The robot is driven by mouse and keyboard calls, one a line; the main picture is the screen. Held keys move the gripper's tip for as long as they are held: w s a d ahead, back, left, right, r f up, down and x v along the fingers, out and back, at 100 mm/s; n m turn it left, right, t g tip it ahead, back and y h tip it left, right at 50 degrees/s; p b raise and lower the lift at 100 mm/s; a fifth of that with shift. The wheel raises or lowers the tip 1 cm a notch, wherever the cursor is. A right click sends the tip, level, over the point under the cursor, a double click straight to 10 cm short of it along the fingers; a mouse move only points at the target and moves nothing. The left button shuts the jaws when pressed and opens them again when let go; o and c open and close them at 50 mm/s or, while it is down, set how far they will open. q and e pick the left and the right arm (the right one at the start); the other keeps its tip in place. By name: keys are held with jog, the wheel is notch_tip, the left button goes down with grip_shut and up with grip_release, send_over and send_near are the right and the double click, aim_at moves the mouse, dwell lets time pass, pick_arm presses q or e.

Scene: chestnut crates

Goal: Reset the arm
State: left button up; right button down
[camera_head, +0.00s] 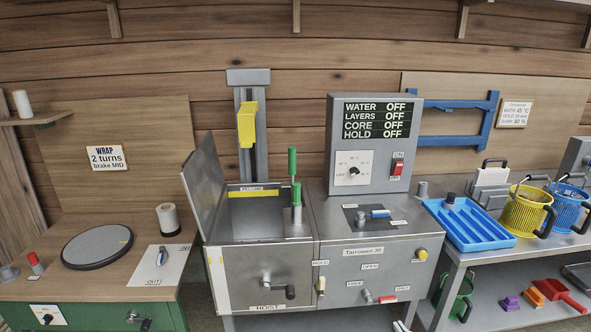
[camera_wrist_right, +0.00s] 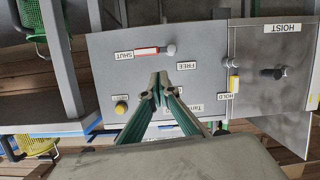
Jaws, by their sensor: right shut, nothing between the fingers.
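My right gripper (camera_wrist_right: 159,84) is shut and empty in the right wrist view, its green-sided fingers meeting at the tips. That view is upside down. The gripper is in front of the grey front panel (camera_wrist_right: 116,72) of the machine, near the FREE label. I cannot tell its exact gap to the panel. In the head view only a small pale part of the right gripper (camera_head: 402,326) shows at the bottom edge, below the panel. My left gripper is in neither view.
A red-handled lever (camera_head: 387,299) by the SHUT label and a yellow knob (camera_head: 421,254) stick out of the panel. A black-handled HOIST crank (camera_head: 284,292) is left of them. A side shelf (camera_head: 470,258) holds a blue tray (camera_head: 468,224) and yellow basket (camera_head: 524,212).

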jog(key=s+a+n+g, duration=0.1)
jog(key=s+a, duration=0.3)
jog(key=s, duration=0.5)
jog(key=s+a+f+g+y, duration=0.1)
jog(key=s+a, duration=0.4)
jog(key=s, duration=0.5)
jog(key=s+a+n+g+y, duration=0.1)
jog(key=s+a, duration=0.4)
jog(key=s, duration=0.4)
jog(key=shift+s+f+n+g, duration=0.2)
jog(key=shift+n+g, duration=0.1)
